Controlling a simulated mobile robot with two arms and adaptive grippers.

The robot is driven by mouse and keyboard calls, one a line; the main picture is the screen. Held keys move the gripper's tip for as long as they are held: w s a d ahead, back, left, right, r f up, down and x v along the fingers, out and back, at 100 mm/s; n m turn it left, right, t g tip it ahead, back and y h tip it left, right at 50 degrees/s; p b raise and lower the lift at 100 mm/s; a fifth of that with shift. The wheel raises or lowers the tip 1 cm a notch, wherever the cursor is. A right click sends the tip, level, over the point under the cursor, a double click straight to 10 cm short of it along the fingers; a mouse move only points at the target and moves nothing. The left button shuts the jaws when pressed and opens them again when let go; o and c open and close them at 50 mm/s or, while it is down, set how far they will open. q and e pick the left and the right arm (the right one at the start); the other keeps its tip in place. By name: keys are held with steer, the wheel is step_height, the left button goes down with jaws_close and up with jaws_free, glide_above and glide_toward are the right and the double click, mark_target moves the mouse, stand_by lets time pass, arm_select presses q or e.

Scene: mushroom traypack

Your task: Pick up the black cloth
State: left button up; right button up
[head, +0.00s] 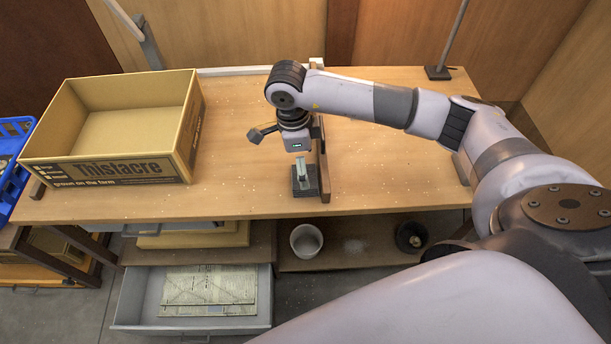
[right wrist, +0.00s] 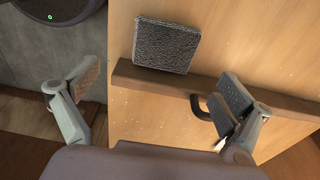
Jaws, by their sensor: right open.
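The black cloth (right wrist: 166,45) shows in the right wrist view as a dark, textured, square pad on the wooden table, beside a raised wooden strip. In the head view a dark patch (head: 311,182) at the strip's foot looks like the same cloth, partly covered by my gripper. My right gripper (head: 280,154) hangs over the front middle of the table with its fingers spread and nothing between them. In the right wrist view its fingers (right wrist: 155,80) stand wide apart, and the cloth lies beyond them, apparently untouched. My left gripper is not in view.
A wooden strip (head: 323,160) stands across the table (head: 390,165) close to the gripper. An open cardboard box (head: 105,172) stands at left, near a blue crate (head: 12,128). Below are an open drawer (head: 135,300) and a white bucket (head: 306,240). The table's right part is mostly clear.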

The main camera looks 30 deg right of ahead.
steer(key=shift+f, duration=0.65)
steer(key=f, duration=0.1)
steer(key=f+p, duration=0.1)
steer(key=f, duration=0.2)
steer(key=shift+w+d+f, duration=0.15)
steer(key=shift+w+d, duration=0.05)
steer(key=shift+d, duration=0.05)
steer(key=shift+f, duration=0.45)
steer(key=shift+c, duration=0.6)
steer(key=c, duration=1)
steer(key=shift+r+b, duration=0.85)
steer(key=shift+r, duration=9.2)
